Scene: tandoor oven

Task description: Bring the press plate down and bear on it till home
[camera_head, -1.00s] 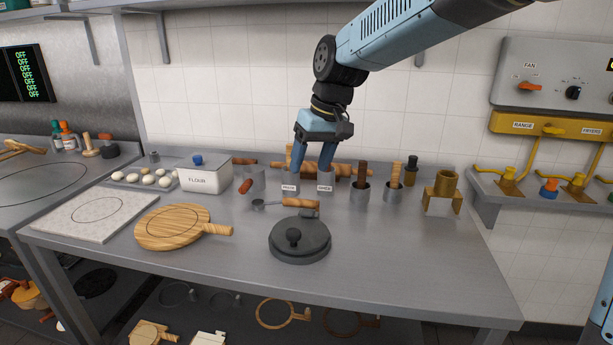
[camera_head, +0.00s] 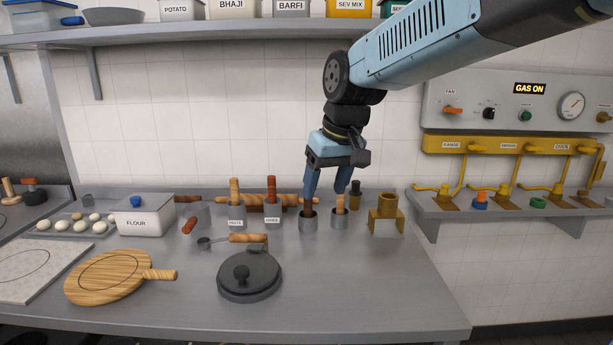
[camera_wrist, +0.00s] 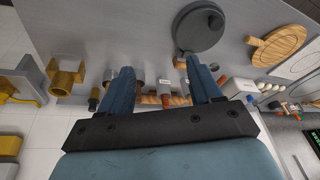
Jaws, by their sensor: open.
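The press (camera_head: 247,290) is a dark grey round unit on the steel table, left of and nearer than my gripper in the head view. Its upper plate (camera_head: 262,266) has a black knob and lies over the base; any gap between them is too small to tell. A small block shows at its back edge. The press also shows at the top of the wrist view (camera_wrist: 199,32). My gripper (camera_head: 326,196) points down, open and empty, behind and to the right of the press. Its two blue fingers (camera_wrist: 158,72) are apart in the wrist view, clear of the plate.
Small steel cups (camera_head: 308,223) with wooden-handled tools stand by my fingertips. A brass stand (camera_head: 386,214) is to the right. A ladle (camera_head: 222,241) lies behind the press. A wooden board (camera_head: 105,275) and flour box (camera_head: 146,217) are left. The table right of the press is clear.

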